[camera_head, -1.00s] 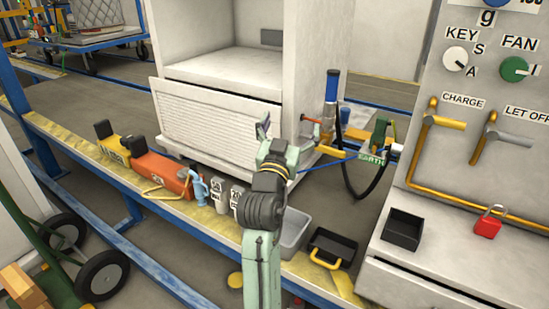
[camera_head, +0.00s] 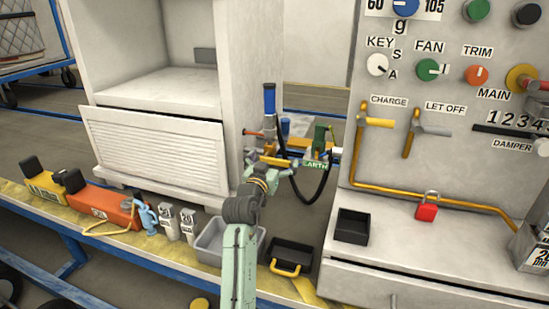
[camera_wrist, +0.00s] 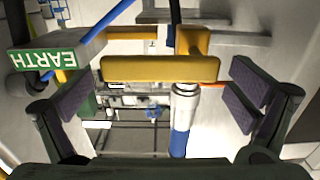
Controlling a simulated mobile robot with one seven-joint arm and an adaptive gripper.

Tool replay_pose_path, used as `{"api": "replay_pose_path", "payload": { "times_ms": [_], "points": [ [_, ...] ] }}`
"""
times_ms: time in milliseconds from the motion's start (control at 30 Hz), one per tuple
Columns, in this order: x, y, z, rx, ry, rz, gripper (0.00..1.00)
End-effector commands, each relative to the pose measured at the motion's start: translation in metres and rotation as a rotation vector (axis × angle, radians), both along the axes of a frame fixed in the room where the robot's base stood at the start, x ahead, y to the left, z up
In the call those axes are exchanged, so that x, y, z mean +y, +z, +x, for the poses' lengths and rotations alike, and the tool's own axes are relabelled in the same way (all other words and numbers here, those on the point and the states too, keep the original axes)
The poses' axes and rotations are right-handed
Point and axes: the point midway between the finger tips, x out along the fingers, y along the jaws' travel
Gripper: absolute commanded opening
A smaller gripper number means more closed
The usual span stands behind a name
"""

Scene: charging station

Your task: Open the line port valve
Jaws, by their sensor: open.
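A yellow lever bar (camera_wrist: 160,69) lies crosswise between the fingers of my gripper (camera_wrist: 162,98) in the wrist view, with a clear gap on each side. My gripper is open and empty. In the head view my gripper (camera_head: 266,164) is at the port fitting, overlapping the yellow lever (camera_head: 276,158), so contact cannot be told. A blue-gripped upright fitting (camera_head: 269,100) with a black hose stands there; its blue part also shows in the wrist view (camera_wrist: 181,128). No label in view names the line port valve.
A green clamp with an EARTH tag (camera_head: 315,163) is close on the right; the tag (camera_wrist: 43,59) is near my left finger in the wrist view. A black hose (camera_head: 311,198) loops below. The white cabinet (camera_head: 160,150) stands left, the control panel (camera_head: 450,170) right.

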Motion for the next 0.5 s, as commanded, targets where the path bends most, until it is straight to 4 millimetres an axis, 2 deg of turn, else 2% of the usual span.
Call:
{"api": "replay_pose_path", "payload": {
  "times_ms": [367, 500],
  "points": [
    [-0.0021, -0.0005, 0.0054, 0.001, 0.0, 0.0, 0.99],
    [-0.002, -0.0004, 0.0053, 0.0, 0.0, 0.0, 0.9]
  ]
}}
